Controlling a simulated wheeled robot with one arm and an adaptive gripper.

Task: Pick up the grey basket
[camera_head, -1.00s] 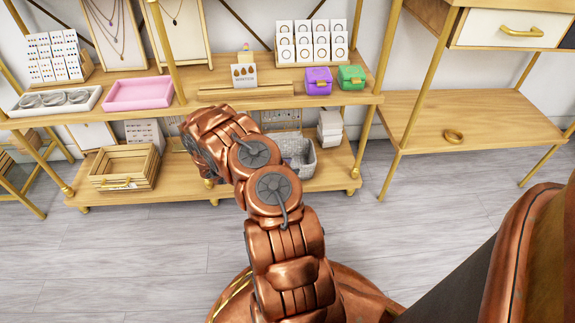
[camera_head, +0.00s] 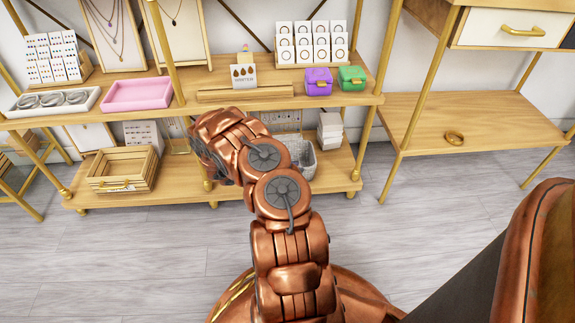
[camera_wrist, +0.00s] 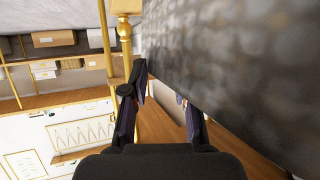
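The grey basket (camera_head: 304,158) is on the low wooden shelf in the head view, partly hidden behind my arm. In the wrist view a grey, woven-looking wall, which appears to be the basket (camera_wrist: 235,55), fills the upper right very close to the camera. My gripper (camera_wrist: 162,100) shows two dark fingers spread apart, with nothing seen between them. The fingers are beside the lower left edge of the grey wall; I cannot tell whether they touch it. My gripper's fingers are hidden in the head view.
A wooden crate (camera_head: 122,171) is on the low shelf to the left. White boxes (camera_head: 330,128) stand behind the basket. The upper shelf (camera_head: 345,100) overhangs, with gold posts (camera_head: 364,135) at its sides. The floor in front is clear.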

